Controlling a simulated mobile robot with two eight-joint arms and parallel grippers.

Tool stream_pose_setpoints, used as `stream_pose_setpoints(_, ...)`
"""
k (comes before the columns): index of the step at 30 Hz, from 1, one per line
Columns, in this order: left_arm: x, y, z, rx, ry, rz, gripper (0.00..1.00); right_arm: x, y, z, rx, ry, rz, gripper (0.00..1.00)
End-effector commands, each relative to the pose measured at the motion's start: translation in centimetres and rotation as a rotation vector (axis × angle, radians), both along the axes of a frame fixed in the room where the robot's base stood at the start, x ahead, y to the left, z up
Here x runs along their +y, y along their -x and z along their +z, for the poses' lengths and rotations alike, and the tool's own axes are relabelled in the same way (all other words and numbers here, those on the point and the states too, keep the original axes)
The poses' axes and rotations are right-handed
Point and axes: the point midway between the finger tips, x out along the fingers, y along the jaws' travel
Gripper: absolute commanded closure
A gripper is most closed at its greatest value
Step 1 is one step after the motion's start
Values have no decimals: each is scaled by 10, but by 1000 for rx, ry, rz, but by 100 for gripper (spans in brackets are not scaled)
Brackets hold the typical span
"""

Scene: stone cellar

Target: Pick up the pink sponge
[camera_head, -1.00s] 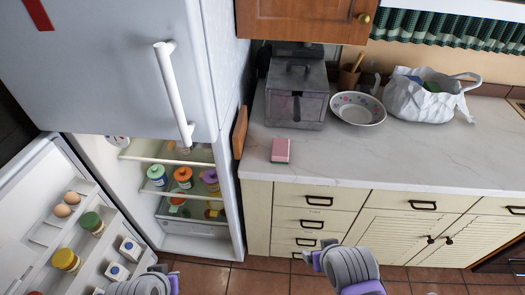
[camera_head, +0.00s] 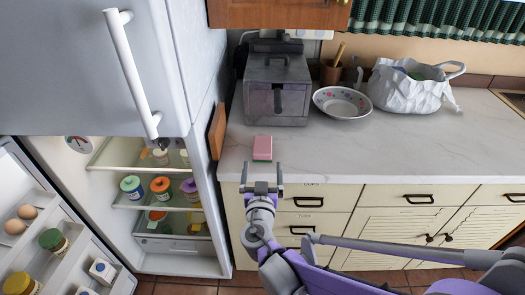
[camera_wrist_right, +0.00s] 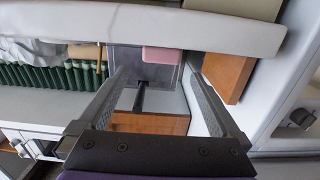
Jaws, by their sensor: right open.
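The pink sponge (camera_head: 262,147) lies flat on the light stone counter near its front edge, with a thin green layer at its lower side. My right gripper (camera_head: 261,176) is open and empty, just in front of the counter's edge, lined up with the sponge and apart from it. In the right wrist view the sponge (camera_wrist_right: 161,54) shows beyond and between the spread fingers (camera_wrist_right: 159,82). My left gripper is not in view.
A grey metal box appliance (camera_head: 277,92) stands behind the sponge. A wooden board (camera_head: 217,131) leans by the open fridge (camera_head: 118,85) at left. A patterned bowl (camera_head: 342,102) and white bag (camera_head: 409,87) stand at right. The counter (camera_head: 390,150) right of the sponge is clear.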

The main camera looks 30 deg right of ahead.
Motion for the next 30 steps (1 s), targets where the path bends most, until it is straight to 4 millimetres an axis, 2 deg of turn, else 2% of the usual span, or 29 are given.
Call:
stream_pose_setpoints(3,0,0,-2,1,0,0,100,-11,-17,-1,1,1,-3,0)
stream_pose_setpoints(13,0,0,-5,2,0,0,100,-24,-38,-3,2,0,-3,0)
stream_pose_setpoints(21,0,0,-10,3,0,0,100,-43,-72,-5,2,1,-3,0)
stream_pose_setpoints(28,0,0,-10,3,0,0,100,-44,-75,-5,2,0,-1,0)
stream_pose_setpoints(29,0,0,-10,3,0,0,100,-44,-75,-5,2,0,-1,2)
stream_pose_setpoints(30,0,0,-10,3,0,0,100,-44,-75,-5,2,0,-2,9)
